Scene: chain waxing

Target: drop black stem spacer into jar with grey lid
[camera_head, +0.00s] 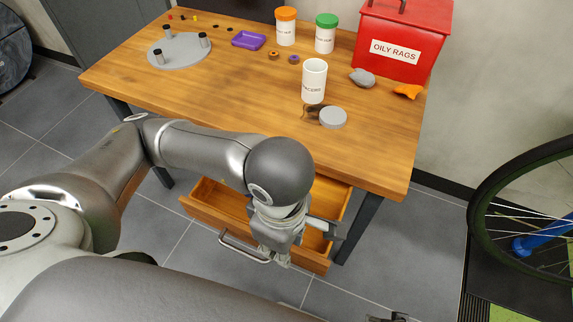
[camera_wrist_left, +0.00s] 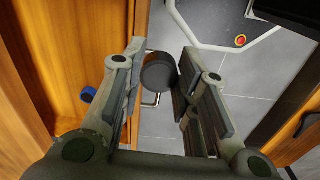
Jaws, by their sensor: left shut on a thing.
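My left gripper (camera_head: 312,232) is over the open drawer below the table's front edge. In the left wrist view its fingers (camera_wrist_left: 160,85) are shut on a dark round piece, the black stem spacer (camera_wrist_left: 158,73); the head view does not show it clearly. The grey lid (camera_head: 333,117) lies flat on the table just in front of the jar. A dark part at the bottom edge seems to be my right gripper (camera_head: 390,317), mostly cut off.
The open drawer (camera_head: 200,207) has a blue piece (camera_wrist_left: 88,94) in it. Jars with orange (camera_head: 286,14) and green (camera_head: 326,20) lids, a red box (camera_head: 400,40), a grey lump (camera_head: 362,77), rings, a purple tray (camera_head: 248,40) and a grey disc with black pegs (camera_head: 180,58) stand around.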

